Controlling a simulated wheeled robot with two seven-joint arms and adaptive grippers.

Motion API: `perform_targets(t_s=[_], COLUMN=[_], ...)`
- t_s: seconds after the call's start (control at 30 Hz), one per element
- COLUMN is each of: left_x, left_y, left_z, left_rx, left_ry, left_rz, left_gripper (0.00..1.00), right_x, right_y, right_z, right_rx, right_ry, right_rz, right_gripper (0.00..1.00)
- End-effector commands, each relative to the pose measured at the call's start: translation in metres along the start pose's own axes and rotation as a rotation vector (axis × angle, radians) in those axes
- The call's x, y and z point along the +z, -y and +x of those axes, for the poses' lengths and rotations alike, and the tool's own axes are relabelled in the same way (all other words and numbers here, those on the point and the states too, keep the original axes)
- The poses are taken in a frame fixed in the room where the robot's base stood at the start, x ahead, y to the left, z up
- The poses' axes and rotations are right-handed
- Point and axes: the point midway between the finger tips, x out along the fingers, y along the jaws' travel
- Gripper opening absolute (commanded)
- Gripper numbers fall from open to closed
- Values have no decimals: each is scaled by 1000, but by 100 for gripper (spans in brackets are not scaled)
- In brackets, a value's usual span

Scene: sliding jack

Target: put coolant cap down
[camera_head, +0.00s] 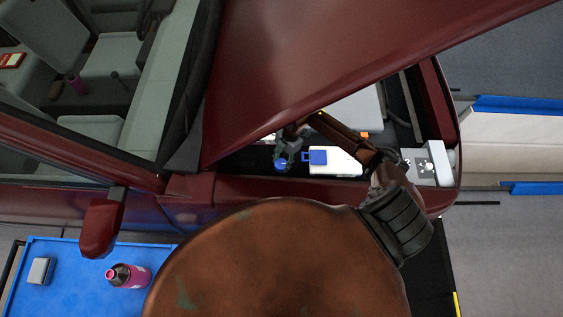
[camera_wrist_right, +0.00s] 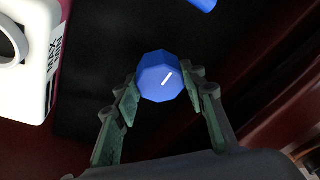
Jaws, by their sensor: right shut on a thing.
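In the head view the cap (camera_head: 281,164) shows at the end of my right gripper (camera_head: 284,154), inside the engine bay under the raised hood. The gripper is shut on the cap. Dark surface shows around and behind the cap; I cannot tell whether the cap touches it. My left gripper is not in view.
A white container (camera_head: 343,163) with a blue part (camera_head: 317,157) is right of the cap. The raised red hood (camera_head: 330,60) hangs over the bay. A blue table (camera_head: 60,280) with a pink bottle (camera_head: 128,276) stands at lower left.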

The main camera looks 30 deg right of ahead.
Motion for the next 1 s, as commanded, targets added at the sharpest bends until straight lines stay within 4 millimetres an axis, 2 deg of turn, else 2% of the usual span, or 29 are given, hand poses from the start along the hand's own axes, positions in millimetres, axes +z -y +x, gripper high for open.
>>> perform_targets(t_s=[0.1,0.27,0.3,0.5,0.67,0.83,1.0], left_x=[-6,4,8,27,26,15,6], left_y=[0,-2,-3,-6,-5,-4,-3], left_z=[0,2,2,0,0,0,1], left_rx=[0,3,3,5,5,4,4], left_ry=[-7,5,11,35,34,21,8], left_rz=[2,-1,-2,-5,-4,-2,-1], left_gripper=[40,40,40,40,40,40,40], right_x=[1,2,1,0,0,0,2], right_y=[0,0,0,0,0,0,0], right_z=[0,4,3,3,3,0,-19], right_rx=[0,0,0,-1,-1,0,2], right_ry=[0,0,0,1,0,-1,2], right_rz=[1,1,1,0,1,1,-1], right_gripper=[5,5,41,55,56,56,56])
